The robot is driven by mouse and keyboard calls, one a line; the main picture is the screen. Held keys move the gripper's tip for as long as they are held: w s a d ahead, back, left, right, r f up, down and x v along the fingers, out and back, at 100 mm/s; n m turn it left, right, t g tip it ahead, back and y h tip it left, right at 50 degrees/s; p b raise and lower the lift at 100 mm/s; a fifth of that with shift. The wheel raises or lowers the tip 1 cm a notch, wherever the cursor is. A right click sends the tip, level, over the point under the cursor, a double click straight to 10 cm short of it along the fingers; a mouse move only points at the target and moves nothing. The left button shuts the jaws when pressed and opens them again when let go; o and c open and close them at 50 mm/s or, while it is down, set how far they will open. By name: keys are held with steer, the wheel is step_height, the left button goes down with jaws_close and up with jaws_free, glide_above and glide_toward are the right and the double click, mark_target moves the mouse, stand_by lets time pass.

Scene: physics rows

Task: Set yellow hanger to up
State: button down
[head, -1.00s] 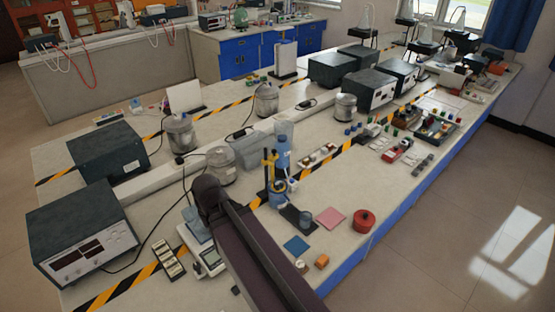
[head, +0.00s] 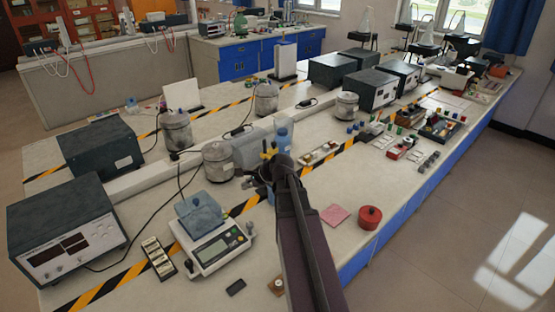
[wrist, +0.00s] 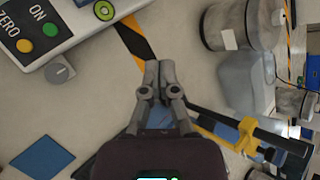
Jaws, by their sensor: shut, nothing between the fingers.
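The yellow hanger (head: 268,151) shows in the head view near the middle of the bench, just left of the end of my arm. My arm covers much of its stand and whatever hangs below. In the wrist view, yellow parts of the hanger (wrist: 217,130) lie at the right, on a dark bar-like piece. My gripper (wrist: 160,66) is shut and empty in the wrist view, with the yellow parts to its right and below its fingertips. I see no contact with the hanger. In the head view my fingers are hidden behind the arm.
A scale (head: 212,252) with a translucent container on it stands left of my arm. A clear jug (wrist: 245,82) and a metal canister (wrist: 242,24) stand close to the hanger. A red round pot (head: 369,217) and a pink square (head: 335,215) lie right of my arm.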

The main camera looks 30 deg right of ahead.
steer(key=w+d+m+t+b, duration=0.2)
steer(key=d+m+t+b, duration=0.1)
steer(key=d+m, duration=0.55)
steer(key=m+t+h+b, duration=0.3)
steer(key=m, duration=0.3)
glide_toward(277, 150)
step_height(277, 150, down, 4)
steer(key=shift+s+f, duration=0.2)
steer(key=shift+w, duration=0.1)
steer(key=shift+w+a+r+p, duration=0.1)
steer(key=shift+w+a+p, duration=0.1)
steer(key=shift+w, duration=1.35)
steer(key=shift+w+a+r+p, duration=0.1)
steer(key=shift+w+a+p, duration=0.1)
steer(key=shift+w, duration=1.35)
steer(key=shift+w+a+r+p, duration=0.15)
steer(key=shift+w+a+p, duration=0.05)
steer(key=shift+w, duration=1.35)
steer(key=shift+r, duration=0.15)
